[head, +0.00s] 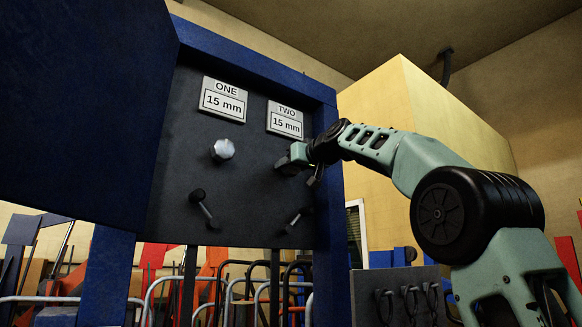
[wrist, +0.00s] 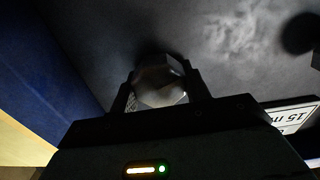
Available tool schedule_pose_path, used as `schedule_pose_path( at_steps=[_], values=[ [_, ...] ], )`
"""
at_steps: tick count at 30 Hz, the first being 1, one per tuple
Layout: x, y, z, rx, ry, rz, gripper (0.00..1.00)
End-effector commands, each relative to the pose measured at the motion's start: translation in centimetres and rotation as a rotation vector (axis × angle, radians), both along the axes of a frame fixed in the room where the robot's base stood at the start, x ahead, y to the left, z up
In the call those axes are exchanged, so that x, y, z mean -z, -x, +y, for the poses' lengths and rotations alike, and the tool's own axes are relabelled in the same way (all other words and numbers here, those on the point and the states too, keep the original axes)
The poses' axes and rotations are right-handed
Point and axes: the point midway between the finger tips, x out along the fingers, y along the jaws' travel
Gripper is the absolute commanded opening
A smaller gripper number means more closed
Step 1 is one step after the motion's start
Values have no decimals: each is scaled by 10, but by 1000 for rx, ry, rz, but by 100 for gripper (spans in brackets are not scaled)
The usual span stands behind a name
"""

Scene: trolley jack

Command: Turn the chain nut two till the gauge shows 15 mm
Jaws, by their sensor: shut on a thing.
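The dark panel (head: 240,170) in the blue frame carries two gauge plates. The plate marked TWO (head: 285,121) reads 15 mm, and the plate marked ONE (head: 223,99) also reads 15 mm. Below plate TWO, my gripper (head: 287,163) is at the panel and hides chain nut two in the head view. In the wrist view the nut (wrist: 160,82) is a silvery, faceted head between my two fingers (wrist: 161,95), which are shut on it. Part of a plate reading 15 m (wrist: 292,118) shows upside down at the right there.
Nut one (head: 222,149) is a bare silver hex head left of my gripper. Two dark levers stick out below, a left one (head: 204,208) and a right one (head: 297,219). A blue door (head: 85,95) stands open at the left. Metal rails (head: 200,292) and clutter stand behind.

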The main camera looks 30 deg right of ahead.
Motion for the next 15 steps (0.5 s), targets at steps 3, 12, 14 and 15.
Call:
schedule_pose_path(
  at_steps=[3, 12, 14, 15],
  values=[
    [1, -1, 0, 0, -1, 3, 69],
    [1, 1, 0, 0, -1, 0, 69],
    [1, 4, 0, 1, -1, 0, 69],
    [1, 8, -1, 1, -1, -1, 69]
  ],
)
